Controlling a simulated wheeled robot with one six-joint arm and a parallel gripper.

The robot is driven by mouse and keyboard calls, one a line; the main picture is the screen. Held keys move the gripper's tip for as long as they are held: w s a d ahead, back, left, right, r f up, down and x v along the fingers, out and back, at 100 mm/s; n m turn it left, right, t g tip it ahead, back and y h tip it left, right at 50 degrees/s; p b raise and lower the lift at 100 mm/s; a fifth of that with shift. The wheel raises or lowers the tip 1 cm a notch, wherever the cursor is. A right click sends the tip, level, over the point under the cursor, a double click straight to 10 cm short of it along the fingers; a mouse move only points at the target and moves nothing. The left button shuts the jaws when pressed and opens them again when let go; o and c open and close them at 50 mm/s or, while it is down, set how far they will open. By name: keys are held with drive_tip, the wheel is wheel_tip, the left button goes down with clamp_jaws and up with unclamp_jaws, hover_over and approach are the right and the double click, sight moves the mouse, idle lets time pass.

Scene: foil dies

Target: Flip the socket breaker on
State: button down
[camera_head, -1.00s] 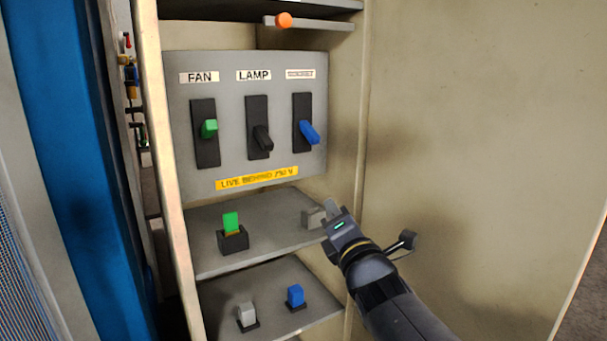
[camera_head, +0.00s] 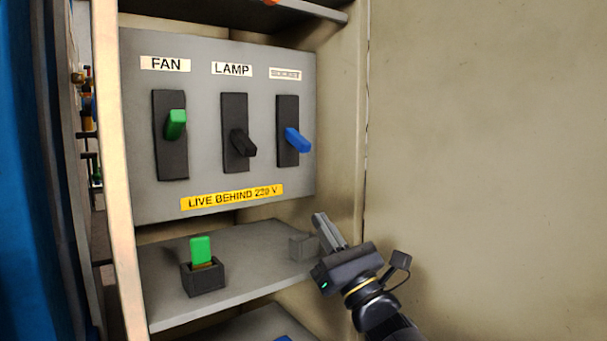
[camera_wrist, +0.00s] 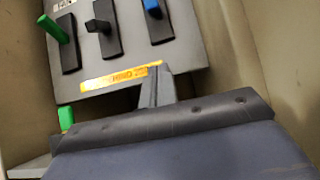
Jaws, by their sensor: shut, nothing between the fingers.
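A grey breaker panel (camera_head: 218,112) carries three dark switch plates with levers. The right-hand blue lever (camera_head: 298,140) sits under a small label (camera_head: 285,73) that I cannot read clearly; it slants down and to the right. The blue lever also shows at the top of the wrist view (camera_wrist: 152,8), partly cut off. My gripper (camera_head: 322,220) is shut and empty, below and to the right of the blue lever and apart from it. Its fingers (camera_wrist: 158,85) overlap the panel's lower edge in the wrist view.
The green FAN lever (camera_head: 175,123) sits higher than the black LAMP lever (camera_head: 243,144). A yellow warning strip (camera_head: 232,197) runs below. A shelf (camera_head: 245,265) holds a green piece in a dark block (camera_head: 203,277) and a grey block (camera_head: 301,247). The cabinet wall (camera_head: 480,150) stands right.

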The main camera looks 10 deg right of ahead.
sight(287, 131)
drive_tip(key=p+x, duration=0.1)
drive_tip(key=x, duration=0.8)
drive_tip(key=shift+w+r, duration=0.2)
drive_tip(key=shift+w, duration=0.05)
drive_tip(key=r, duration=0.2)
drive_tip(key=s+r, duration=0.1)
drive_tip(key=r, duration=0.1)
drive_tip(key=shift+s+d, duration=0.15)
drive_tip(key=shift+d, duration=0.05)
drive_tip(key=shift+p, duration=0.45)
drive_tip(key=shift+s+d+r+h+p, duration=0.1)
drive_tip(key=shift+s+r+h+p, duration=0.1)
drive_tip(key=shift+h+p, duration=0.1)
